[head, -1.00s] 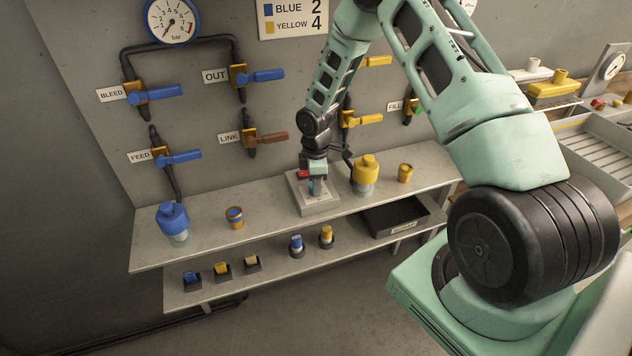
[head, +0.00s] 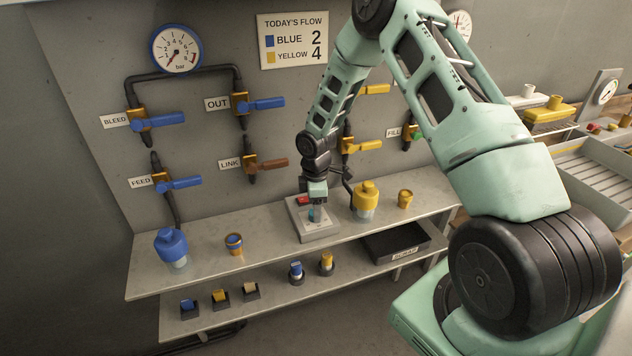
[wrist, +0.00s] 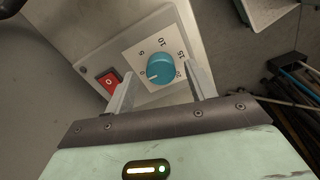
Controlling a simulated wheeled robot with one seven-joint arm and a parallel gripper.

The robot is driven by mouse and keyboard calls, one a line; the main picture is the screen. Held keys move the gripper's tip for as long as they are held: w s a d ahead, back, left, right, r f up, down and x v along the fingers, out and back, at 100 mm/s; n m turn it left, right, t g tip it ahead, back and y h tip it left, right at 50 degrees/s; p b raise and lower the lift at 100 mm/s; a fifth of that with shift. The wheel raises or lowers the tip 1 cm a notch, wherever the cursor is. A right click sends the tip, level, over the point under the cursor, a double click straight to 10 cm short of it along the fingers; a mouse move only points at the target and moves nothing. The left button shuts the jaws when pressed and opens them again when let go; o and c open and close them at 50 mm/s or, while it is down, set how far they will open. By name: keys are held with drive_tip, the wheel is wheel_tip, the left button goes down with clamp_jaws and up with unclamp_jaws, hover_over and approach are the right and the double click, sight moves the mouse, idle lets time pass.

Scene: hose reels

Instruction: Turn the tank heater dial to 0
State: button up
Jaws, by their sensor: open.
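The tank heater dial is a round teal knob (wrist: 161,69) on a white scale plate (wrist: 143,44) marked 0, 5, 10, 15 and 20. Its white mark points toward the lower left, close to the 0. The dial is on the grey heater box (head: 325,233) on the upper shelf. My gripper (wrist: 160,76) is open, with one finger on each side of the dial; there is visible space beside the knob. In the head view my gripper (head: 317,204) is above the box and partly hides the dial.
A red rocker switch (wrist: 109,82) sits beside the scale plate, near the left finger. A yellow-capped jar (head: 366,196) stands right of the box, with a small yellow cup (head: 405,199) beyond. A blue-capped jar (head: 171,245) stands at the shelf's left.

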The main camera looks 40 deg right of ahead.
wheel_tip(320, 180, up, 16)
drive_tip(key=b, duration=0.1)
drive_tip(key=shift+r, duration=0.1)
idle(0.5)
drive_tip(key=s+a+r+m, duration=0.1)
drive_tip(key=s+a+r, duration=0.2)
drive_tip(key=s+a, duration=0.45)
drive_tip(key=s+a+r, duration=0.3)
drive_tip(key=s+a, duration=0.1)
drive_tip(key=a, duration=0.7)
drive_tip(key=s+a+m, duration=0.1)
drive_tip(key=s+a, duration=0.3)
drive_tip(key=s, duration=0.5)
drive_tip(key=s+a+r+m, duration=0.1)
drive_tip(key=s+a, duration=0.3)
drive_tip(key=s, duration=0.6)
drive_tip(key=shift+s+r+m+y, duration=0.15)
drive_tip(key=shift+r+m+y, duration=0.15)
drive_tip(key=shift+m, duration=0.4)
